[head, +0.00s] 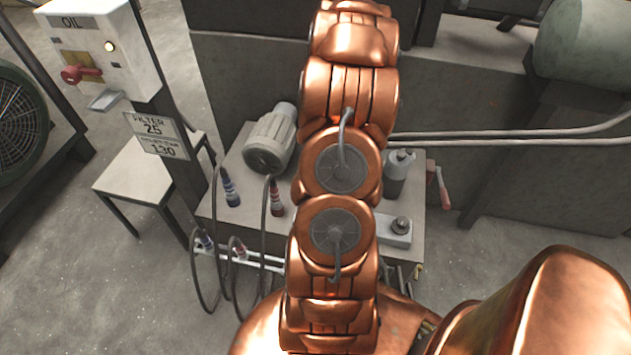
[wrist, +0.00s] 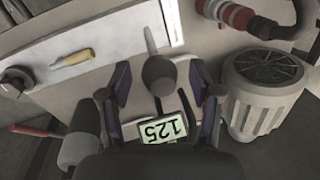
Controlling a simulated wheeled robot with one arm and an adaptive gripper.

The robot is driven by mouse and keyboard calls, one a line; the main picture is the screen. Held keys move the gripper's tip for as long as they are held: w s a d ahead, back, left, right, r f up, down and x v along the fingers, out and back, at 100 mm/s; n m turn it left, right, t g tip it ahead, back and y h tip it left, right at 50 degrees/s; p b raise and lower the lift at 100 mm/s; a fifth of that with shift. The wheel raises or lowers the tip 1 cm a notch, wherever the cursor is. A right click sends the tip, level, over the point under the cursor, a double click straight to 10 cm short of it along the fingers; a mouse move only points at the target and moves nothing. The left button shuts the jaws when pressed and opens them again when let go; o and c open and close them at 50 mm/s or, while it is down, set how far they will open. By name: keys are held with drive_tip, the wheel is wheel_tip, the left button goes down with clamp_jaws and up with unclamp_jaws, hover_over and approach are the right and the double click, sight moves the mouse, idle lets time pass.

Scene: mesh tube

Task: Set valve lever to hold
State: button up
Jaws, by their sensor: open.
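A lever with a pale stalk and a dark round knob (wrist: 158,75) shows in the wrist view; I take it to be the valve lever. It stands between the fingers of my gripper (wrist: 159,92), which is open with a finger on each side. Touch between fingers and knob cannot be made out. In the head view my arm hides the gripper and this lever. No label for a hold position can be read.
A grey motor (wrist: 262,90) stands close right of the fingers. A grey cylinder (wrist: 80,135) and a red handle (wrist: 35,130) are at left. Hoses (head: 266,225) hang at the bench (head: 232,185).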

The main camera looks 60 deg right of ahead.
wheel_tip(320, 180, up, 12)
drive_tip(key=s, duration=0.2)
drive_tip(key=shift+d, duration=0.2)
idle(0.3)
drive_tip(key=shift+f, duration=0.1)
idle(0.7)
drive_tip(key=w+a+r+n+g+y, duration=0.1)
drive_tip(key=a+r+n, duration=0.3)
drive_tip(key=a, duration=0.7)
drive_tip(key=w+a+r+n+g, duration=0.15)
drive_tip(key=a+r+n, duration=0.3)
drive_tip(key=a, duration=0.65)
drive_tip(key=s+a+r+n+g+h, duration=0.1)
drive_tip(key=s+a+r+n, duration=0.1)
drive_tip(key=s+a+n, duration=0.35)
drive_tip(key=s+a+r+n+g, duration=0.1)
drive_tip(key=s+a+r+n, duration=0.2)
drive_tip(key=s+a, duration=0.5)
drive_tip(key=s+p+v, duration=0.2)
drive_tip(key=p+v, duration=1)
drive_tip(key=v, duration=0.1)
drive_tip(key=shift+r+m+t+p, duration=0.3)
drive_tip(key=shift+r+t+p, duration=0.05)
drive_tip(key=shift+r+t, duration=0.1)
drive_tip(key=shift+f, duration=0.1)
